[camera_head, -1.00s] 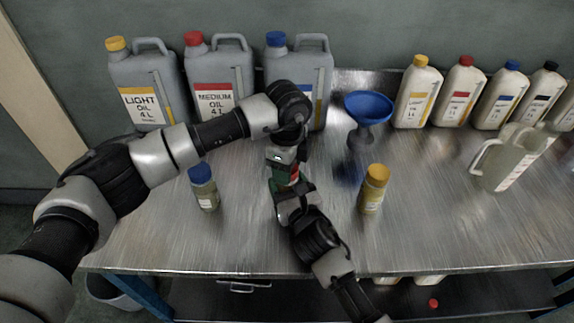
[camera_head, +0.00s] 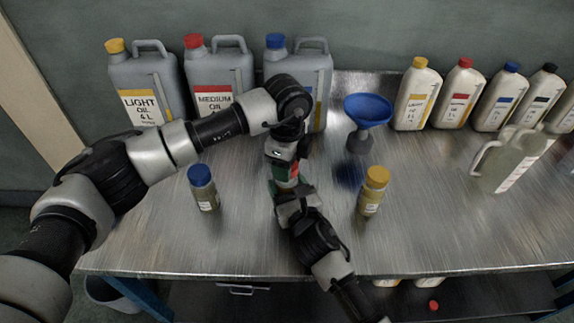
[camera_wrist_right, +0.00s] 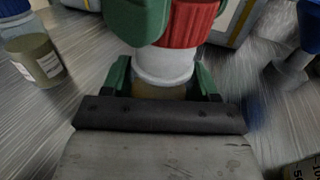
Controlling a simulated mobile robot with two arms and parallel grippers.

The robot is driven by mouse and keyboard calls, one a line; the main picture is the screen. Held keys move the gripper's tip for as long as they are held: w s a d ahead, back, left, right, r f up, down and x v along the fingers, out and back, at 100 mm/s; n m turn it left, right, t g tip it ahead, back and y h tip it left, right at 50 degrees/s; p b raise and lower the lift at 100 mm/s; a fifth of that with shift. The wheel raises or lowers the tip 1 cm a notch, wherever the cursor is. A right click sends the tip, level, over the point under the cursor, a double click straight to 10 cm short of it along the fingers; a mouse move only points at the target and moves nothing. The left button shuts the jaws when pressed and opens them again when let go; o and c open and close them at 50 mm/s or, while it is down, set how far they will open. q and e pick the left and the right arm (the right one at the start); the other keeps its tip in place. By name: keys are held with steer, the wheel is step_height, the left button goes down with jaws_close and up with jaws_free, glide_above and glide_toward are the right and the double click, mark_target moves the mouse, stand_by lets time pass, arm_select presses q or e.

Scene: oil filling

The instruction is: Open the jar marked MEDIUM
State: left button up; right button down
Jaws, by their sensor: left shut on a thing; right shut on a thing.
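A jar with a red lid stands upright between my two grippers over the middle of the table; its label is hidden. In the right wrist view the red lid (camera_wrist_right: 190,25) sits above the jar's pale neck (camera_wrist_right: 165,65); whether it is loosened I cannot tell. My left gripper (camera_head: 284,172) reaches down from above and is shut on the lid; one green finger (camera_wrist_right: 138,18) shows beside it. My right gripper (camera_head: 285,188) comes from the front and is shut on the jar body, its green fingers (camera_wrist_right: 162,80) on both sides.
A blue-lidded jar (camera_head: 203,190) stands to the left and a yellow-lidded jar (camera_head: 371,192) to the right. A blue funnel (camera_head: 368,110) stands behind. Large grey canisters (camera_head: 213,75), white bottles (camera_head: 415,95) and a clear jug (camera_head: 512,160) line the back and right. The front right table is clear.

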arm_select(q)
steer(key=shift+r, duration=0.3)
steer(key=shift+r, duration=2)
arm_select(e)
steer(key=shift+c, duration=1)
jaws_free()
